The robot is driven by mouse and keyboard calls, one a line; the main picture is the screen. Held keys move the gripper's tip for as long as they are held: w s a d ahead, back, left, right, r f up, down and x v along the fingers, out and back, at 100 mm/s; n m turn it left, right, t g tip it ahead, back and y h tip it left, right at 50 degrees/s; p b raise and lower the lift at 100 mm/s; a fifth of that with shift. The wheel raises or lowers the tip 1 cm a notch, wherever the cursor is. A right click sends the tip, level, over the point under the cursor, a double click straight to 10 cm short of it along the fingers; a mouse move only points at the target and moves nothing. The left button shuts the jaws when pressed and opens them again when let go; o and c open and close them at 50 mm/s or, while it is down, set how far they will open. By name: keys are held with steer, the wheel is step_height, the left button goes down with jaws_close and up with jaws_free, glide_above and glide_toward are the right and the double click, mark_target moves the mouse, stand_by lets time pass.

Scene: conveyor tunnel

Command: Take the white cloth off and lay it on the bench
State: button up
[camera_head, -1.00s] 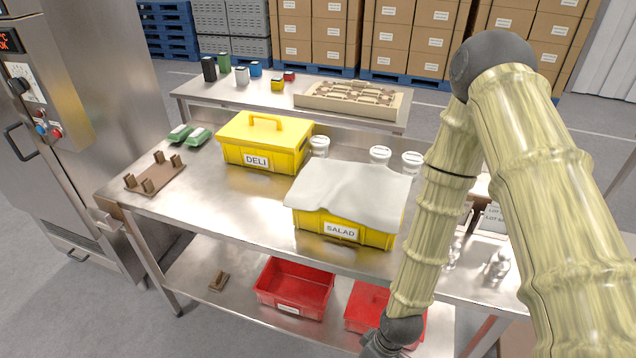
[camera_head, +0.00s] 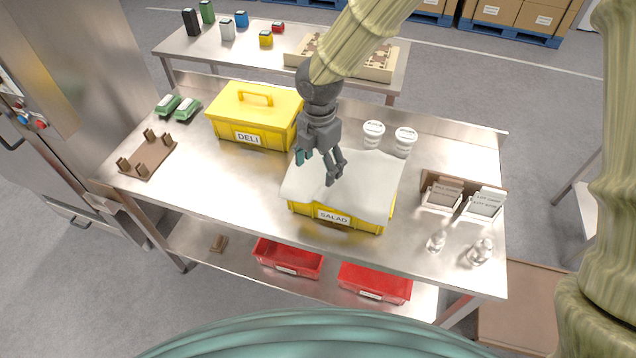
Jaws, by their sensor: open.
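The white cloth (camera_head: 368,183) lies draped over the top of the yellow SALAD bin (camera_head: 363,221), its edges hanging a little down the sides. My gripper (camera_head: 319,172) is open and points down over the cloth's left back part. Its fingers hide a bit of the cloth, and I cannot tell whether they touch it. The steel bench (camera_head: 235,195) carries the bin, with bare surface to the bin's left and front.
A yellow DELI bin (camera_head: 228,128) with a handled lid stands left behind the SALAD bin. White-lidded tubs (camera_head: 373,134) stand behind the cloth. Card holders (camera_head: 441,195) and clear bottles (camera_head: 437,242) stand at the right. Green packs (camera_head: 178,107) and a brown rack (camera_head: 147,155) are at the left.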

steer(key=f+b, duration=0.3)
steer(key=shift+s+a+f, duration=0.1)
steer(key=shift+a+f, duration=0.1)
steer(key=shift+f, duration=0.1)
step_height(320, 180, down, 6)
steer(key=b, duration=0.4)
steer(key=shift+s+f, duration=0.1)
steer(key=shift+f, duration=0.2)
